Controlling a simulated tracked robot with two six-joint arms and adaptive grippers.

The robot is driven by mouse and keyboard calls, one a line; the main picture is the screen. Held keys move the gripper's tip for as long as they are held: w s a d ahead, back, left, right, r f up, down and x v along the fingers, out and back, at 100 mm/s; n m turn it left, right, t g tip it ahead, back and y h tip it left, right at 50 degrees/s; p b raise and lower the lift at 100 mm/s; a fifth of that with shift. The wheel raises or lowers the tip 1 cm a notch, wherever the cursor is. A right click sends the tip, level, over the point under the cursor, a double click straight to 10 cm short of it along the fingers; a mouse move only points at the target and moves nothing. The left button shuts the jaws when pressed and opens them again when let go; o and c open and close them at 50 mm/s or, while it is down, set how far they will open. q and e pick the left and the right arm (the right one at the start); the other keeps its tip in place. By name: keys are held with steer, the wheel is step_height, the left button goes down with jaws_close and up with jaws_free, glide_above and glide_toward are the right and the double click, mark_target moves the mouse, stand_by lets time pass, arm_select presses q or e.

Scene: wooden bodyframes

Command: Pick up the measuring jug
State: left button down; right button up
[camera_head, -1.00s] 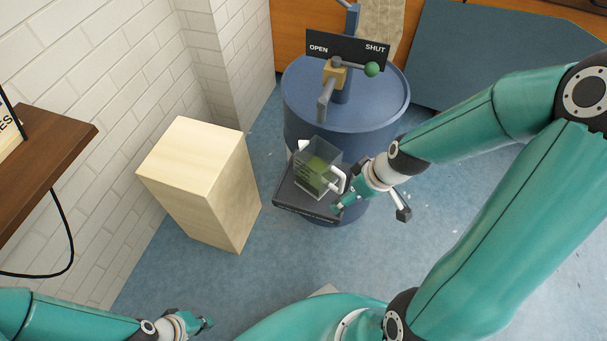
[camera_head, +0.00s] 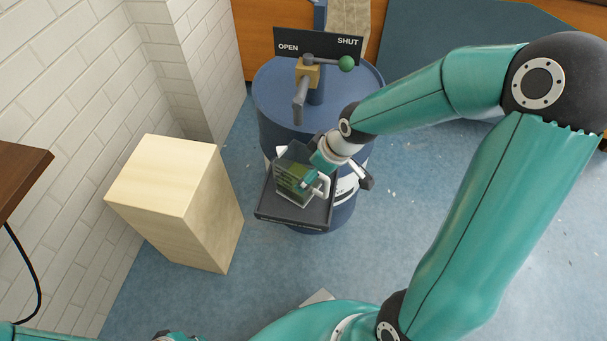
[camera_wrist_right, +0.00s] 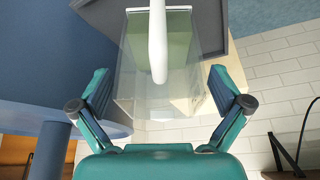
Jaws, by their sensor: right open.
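The measuring jug (camera_head: 289,178) is clear with green contents and a white handle (camera_head: 322,187). It stands on a dark tray (camera_head: 283,208) in front of the blue drum. My right gripper (camera_head: 312,176) is beside the jug's handle side. In the right wrist view, the open fingers of the right gripper (camera_wrist_right: 160,80) are spread on either side of the white handle (camera_wrist_right: 157,45), with the clear jug (camera_wrist_right: 185,82) beyond. I cannot tell whether the fingers touch anything. My left gripper (camera_head: 174,337) barely shows at the bottom edge, its fingers cut off.
A pale wooden block (camera_head: 165,180) stands to the left by the brick wall. A brown shelf (camera_head: 20,170) juts in at left.

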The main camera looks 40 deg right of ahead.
mark_target(291, 162)
steer(key=shift+w+a+f+b, duration=0.15)
steer(key=shift+w+a+f, duration=0.1)
steer(key=shift+w, duration=0.45)
steer(key=shift+w+a+f+b, duration=0.15)
steer(key=shift+w+a+b, duration=0.05)
steer(key=shift+w, duration=0.55)
steer(key=shift+w+a+f+b, duration=0.15)
steer(key=shift+w+a+f, duration=0.1)
steer(key=shift+w, duration=0.45)
steer(key=shift+r, duration=0.1)
steer(key=c, duration=1.3)
steer(key=shift+o, duration=0.2)
